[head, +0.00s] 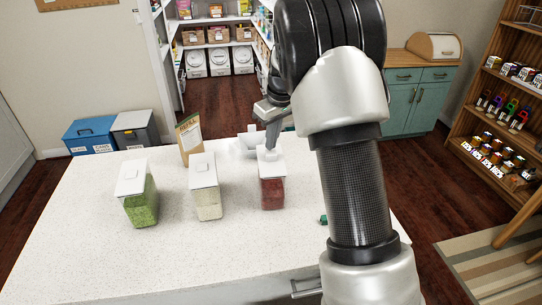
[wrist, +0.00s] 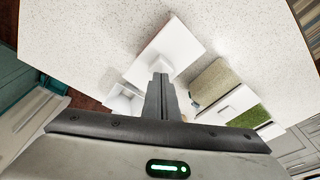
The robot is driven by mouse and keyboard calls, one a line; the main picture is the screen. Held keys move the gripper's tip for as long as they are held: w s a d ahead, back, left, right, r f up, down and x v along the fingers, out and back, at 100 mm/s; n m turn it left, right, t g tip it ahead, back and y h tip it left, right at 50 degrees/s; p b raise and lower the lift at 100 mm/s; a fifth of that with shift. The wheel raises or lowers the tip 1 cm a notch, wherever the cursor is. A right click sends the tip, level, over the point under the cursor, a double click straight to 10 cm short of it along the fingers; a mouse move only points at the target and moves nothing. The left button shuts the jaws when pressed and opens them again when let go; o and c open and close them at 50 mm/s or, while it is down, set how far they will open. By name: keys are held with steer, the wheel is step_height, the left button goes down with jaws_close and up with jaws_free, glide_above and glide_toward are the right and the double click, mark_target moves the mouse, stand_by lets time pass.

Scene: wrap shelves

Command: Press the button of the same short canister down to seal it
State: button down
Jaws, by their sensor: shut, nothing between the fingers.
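The short canister with red contents (head: 272,192) stands upright on the counter, the rightmost of three canisters. Its white lid (head: 270,168) is on top, and it also shows in the wrist view (wrist: 178,42). A raised white button (wrist: 162,66) stands at the lid's middle. My gripper (head: 269,146) is shut and empty, pointing down at this button. Its fingertips (wrist: 160,76) are at the button in the wrist view; I cannot tell whether they touch it. The fingers hide part of the button and lid.
A canister with pale contents (head: 206,200) and a taller-looking green one (head: 142,207) stand to the left. A brown bag (head: 188,137) and a white container (head: 241,147) are behind. The counter's front left (head: 90,255) is clear.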

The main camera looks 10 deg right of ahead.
mark_target(271, 152)
steer(key=shift+f, duration=0.2)
steer(key=shift+f+b, duration=1.25)
steer(key=shift+f, duration=0.3)
steer(key=shift+r+p, duration=2.1)
steer(key=shift+r, duration=1.7)
